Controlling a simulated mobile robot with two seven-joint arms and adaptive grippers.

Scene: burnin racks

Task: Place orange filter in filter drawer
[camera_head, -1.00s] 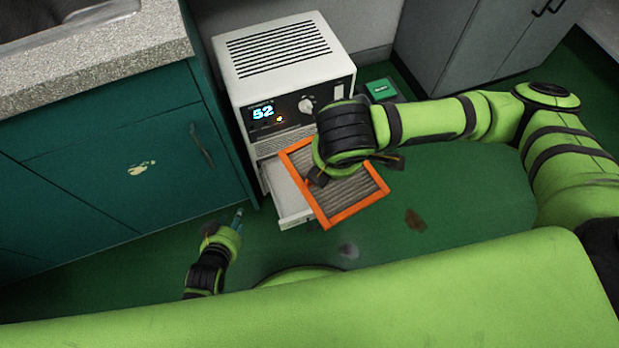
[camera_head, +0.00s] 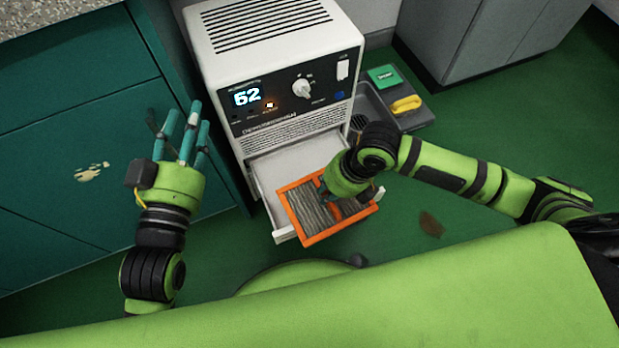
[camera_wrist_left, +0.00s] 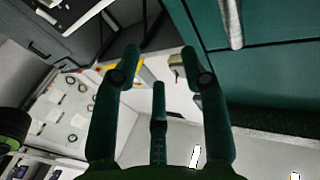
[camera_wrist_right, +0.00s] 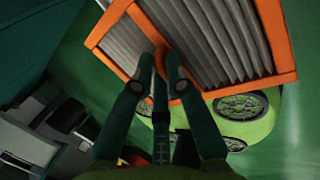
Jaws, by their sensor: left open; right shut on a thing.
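The orange-framed filter (camera_head: 318,235) with grey pleats is held by my right gripper (camera_head: 335,193), over the front part of the open white filter drawer (camera_head: 265,175). In the right wrist view my right gripper's fingers (camera_wrist_right: 160,75) are shut on the filter's orange bar (camera_wrist_right: 150,28). The filter covers the drawer's front part; whether it touches the drawer I cannot tell. The drawer juts from the bottom of the white dehumidifier (camera_head: 285,85). My left gripper (camera_head: 183,135) is raised, open and empty, left of the dehumidifier and in front of the teal cabinet.
A grey tray (camera_head: 415,120) with a green box (camera_head: 385,76) and a yellow item (camera_head: 406,104) lies on the floor right of the dehumidifier. A teal cabinet (camera_head: 70,140) stands at left, a grey cabinet (camera_head: 480,40) at back right. Green floor is free at right.

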